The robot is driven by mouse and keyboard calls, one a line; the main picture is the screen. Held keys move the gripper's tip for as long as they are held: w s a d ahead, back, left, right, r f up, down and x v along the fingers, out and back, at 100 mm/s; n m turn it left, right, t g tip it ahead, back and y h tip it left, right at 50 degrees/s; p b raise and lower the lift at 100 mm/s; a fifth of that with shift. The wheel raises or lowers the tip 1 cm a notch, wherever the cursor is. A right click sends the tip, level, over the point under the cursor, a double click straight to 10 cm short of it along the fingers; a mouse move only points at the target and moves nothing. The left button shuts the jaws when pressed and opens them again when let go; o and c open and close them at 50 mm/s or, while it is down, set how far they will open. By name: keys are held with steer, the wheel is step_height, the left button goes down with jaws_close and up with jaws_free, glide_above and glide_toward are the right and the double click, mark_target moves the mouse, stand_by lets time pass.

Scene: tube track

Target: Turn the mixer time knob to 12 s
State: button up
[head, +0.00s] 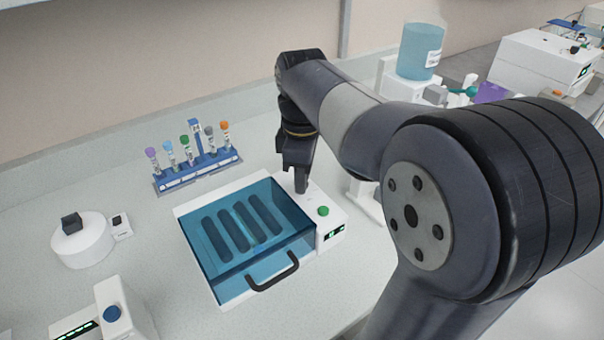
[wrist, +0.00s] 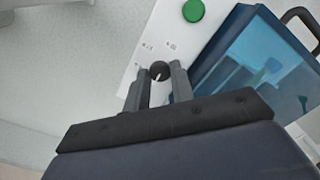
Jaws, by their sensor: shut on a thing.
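The mixer (head: 245,232) is a white box with a blue see-through lid and a dark handle, on the bench in the head view. Its white control panel also shows in the wrist view (wrist: 140,70), with a green button (wrist: 193,11) and small printed marks. The dark round time knob (wrist: 159,71) with a pale pointer line sits between my fingertips. My gripper (wrist: 160,82) is shut on the knob, pointing down at the panel; in the head view my gripper (head: 301,188) hides the knob. The small green display (head: 334,232) is too small to read.
A blue rack (head: 198,172) with several capped tubes stands behind the mixer. A blue-filled bottle (head: 420,52) stands at the back. Bare bench lies left of the mixer.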

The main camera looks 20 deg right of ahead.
steer(key=shift+m, duration=0.3)
jaws_close()
steer(key=m+p, duration=0.3)
steer(key=m, duration=0.1)
steer(key=shift+r, duration=0.15)
steer(key=m+p, duration=0.3)
steer(key=m, duration=0.3)
steer(key=shift+m, duration=0.4)
steer(key=m+p, duration=0.2)
steer(key=m, duration=0.4)
steer(key=m+p, duration=0.1)
steer(key=m, duration=0.5)
steer(key=shift+p, duration=0.3)
steer(key=shift+m, duration=0.3)
steer(key=o, duration=0.9)
jaws_free()
steer(key=shift+o, duration=0.2)
